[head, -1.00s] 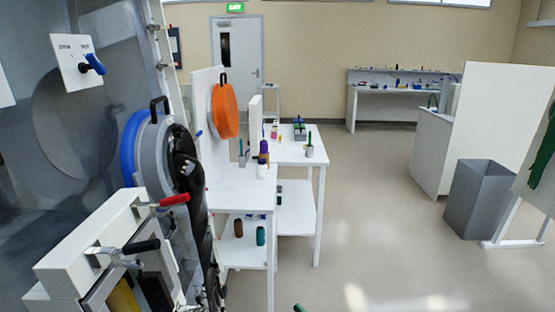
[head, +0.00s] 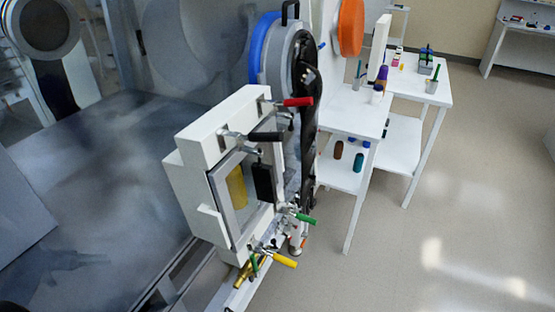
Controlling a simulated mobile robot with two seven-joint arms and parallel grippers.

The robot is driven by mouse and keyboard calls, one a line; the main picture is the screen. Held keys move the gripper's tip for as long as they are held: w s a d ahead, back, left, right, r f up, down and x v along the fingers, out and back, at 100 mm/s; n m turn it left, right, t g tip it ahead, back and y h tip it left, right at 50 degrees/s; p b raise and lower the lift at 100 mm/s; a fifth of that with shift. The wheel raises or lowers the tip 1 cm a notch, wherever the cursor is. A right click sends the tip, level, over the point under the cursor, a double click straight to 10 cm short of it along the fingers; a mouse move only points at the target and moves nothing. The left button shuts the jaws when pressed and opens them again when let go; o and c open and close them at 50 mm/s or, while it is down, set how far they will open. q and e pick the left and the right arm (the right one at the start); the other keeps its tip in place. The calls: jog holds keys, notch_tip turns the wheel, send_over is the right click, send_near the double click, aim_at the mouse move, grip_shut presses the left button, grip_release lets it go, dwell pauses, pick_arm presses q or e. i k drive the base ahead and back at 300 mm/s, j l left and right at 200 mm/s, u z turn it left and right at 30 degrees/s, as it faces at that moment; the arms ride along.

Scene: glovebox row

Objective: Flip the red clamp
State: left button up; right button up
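The red clamp (head: 294,102) sits at the upper right corner of a white framed box (head: 190,150) on the glovebox wall. Its red handle sticks out to the right, roughly level. Neither of my grippers is in view.
A round port with a blue ring (head: 262,48) and black glove stands behind the box. White tables (head: 350,112) with bottles and an orange disc (head: 351,27) are further right. The floor (head: 450,230) at the right is clear.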

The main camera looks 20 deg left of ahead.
aim_at(308, 102)
jog(key=l+u, duration=0.25)
jog(key=u, duration=0.2)
jog(key=k+l+u, duration=0.1)
jog(key=l+u, duration=0.15)
jog(key=u, duration=0.25)
